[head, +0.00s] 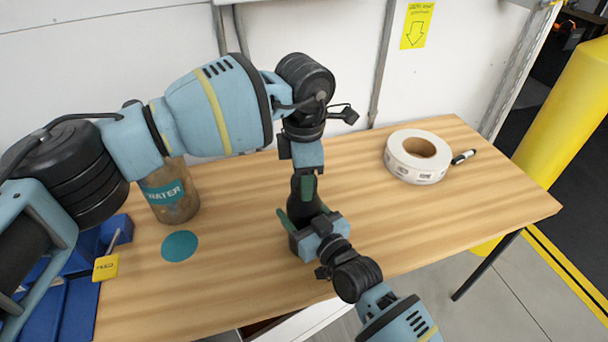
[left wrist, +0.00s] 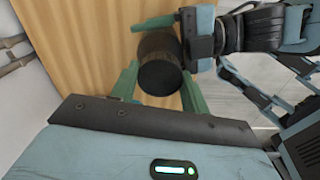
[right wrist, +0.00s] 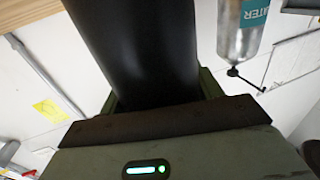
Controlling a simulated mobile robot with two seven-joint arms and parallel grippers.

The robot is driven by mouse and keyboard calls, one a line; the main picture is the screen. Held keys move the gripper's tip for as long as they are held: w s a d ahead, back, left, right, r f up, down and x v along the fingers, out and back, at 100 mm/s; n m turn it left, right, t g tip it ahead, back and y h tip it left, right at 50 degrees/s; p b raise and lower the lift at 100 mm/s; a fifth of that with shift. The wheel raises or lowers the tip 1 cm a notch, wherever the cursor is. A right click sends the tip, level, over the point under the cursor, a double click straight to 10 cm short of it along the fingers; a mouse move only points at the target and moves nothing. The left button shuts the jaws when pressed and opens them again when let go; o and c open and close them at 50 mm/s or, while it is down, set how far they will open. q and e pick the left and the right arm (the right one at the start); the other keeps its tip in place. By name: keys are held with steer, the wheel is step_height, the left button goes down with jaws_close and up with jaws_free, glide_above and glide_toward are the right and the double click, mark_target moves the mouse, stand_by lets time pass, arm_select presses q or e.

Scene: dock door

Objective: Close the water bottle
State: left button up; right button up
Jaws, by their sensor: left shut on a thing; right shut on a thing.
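A bottle marked WATER (head: 172,200), with a teal label, stands at the back left of the table, its top partly hidden by my left arm. In the right wrist view this bottle (right wrist: 238,45) shows inverted, with a small dark piece at its narrow end. My right gripper (head: 308,228) is shut around a dark bottle (head: 301,206) from the front right. My left gripper (head: 305,186) points down, shut on the dark cap at this bottle's top. The dark cap (left wrist: 160,78) shows between its green fingers; whether it is seated on the neck is hidden.
A teal disc (head: 180,246) lies bare on the table (head: 230,215). A blue bin (head: 75,300) and a yellow tag (head: 106,267) are at the left. A white label roll (head: 398,163) and a marker (head: 463,157) lie at the right. Table between is clear.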

arm_select(q)
steer(key=o, duration=1.2)
steer(key=shift+c, duration=0.2)
step_height(320, 180, up, 12)
arm_select(e)
steer(key=o, duration=2)
steer(key=shift+c, duration=0.2)
arm_select(q)
steer(key=shift+r, duration=0.25)
arm_select(e)
steer(key=v, duration=0.8)
